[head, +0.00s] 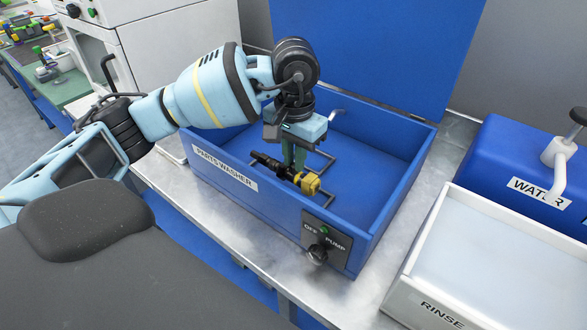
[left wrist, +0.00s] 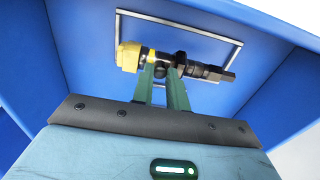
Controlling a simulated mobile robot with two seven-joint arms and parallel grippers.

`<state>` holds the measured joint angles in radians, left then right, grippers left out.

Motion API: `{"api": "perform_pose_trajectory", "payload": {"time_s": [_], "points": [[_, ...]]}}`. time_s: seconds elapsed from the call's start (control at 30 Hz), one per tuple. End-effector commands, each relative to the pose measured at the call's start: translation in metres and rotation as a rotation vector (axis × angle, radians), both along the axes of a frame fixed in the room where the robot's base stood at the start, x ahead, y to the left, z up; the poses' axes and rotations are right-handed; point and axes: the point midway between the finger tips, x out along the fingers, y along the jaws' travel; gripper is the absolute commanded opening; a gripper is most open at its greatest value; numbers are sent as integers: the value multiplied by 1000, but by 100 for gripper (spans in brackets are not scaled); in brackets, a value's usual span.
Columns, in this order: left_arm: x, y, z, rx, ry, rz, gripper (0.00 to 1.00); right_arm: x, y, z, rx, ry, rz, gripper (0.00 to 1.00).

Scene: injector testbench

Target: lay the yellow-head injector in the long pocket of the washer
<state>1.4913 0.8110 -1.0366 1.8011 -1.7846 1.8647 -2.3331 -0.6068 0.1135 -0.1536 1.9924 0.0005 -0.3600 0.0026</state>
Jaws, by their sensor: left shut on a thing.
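The yellow-head injector (head: 283,171) is in my left gripper (head: 294,167), inside the blue parts washer (head: 228,186). It has a yellow head and a dark body. In the left wrist view the injector (left wrist: 178,63) lies crosswise at the tips of the green fingers (left wrist: 163,78), which are shut on it. A thin metal frame (left wrist: 212,37) outlines a long pocket on the washer floor behind the injector. The injector looks within or over this frame; I cannot tell whether it touches the floor. My right gripper is not in view.
The washer's blue lid (head: 365,45) stands open at the back. A white rinse tub (head: 437,300) and a blue water container (head: 520,170) stand at right. A pump knob panel (head: 327,240) is on the washer's front. The washer floor at right is free.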

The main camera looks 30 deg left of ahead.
Motion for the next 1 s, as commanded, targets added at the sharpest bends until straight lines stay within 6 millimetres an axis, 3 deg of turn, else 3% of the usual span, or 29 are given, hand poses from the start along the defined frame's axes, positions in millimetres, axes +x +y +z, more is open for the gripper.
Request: {"api": "perform_pose_trajectory", "payload": {"time_s": [0.13, 0.4, 0.77, 0.8, 0.97, 1.0], "points": [[0, 0, -6, 0, -1, 1, 0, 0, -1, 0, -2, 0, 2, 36], [0, 0, -35, -1, -2, 0, 0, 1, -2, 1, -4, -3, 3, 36], [0, 0, -40, 0, 0, 0, 0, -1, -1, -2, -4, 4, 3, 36], [0, 0, -42, 0, 2, 0, 16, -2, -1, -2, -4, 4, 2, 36], [0, 0, -40, 0, 1, 0, 37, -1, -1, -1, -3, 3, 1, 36], [0, 0, -40, 0, 1, 0, 37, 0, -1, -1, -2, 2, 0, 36]]}}
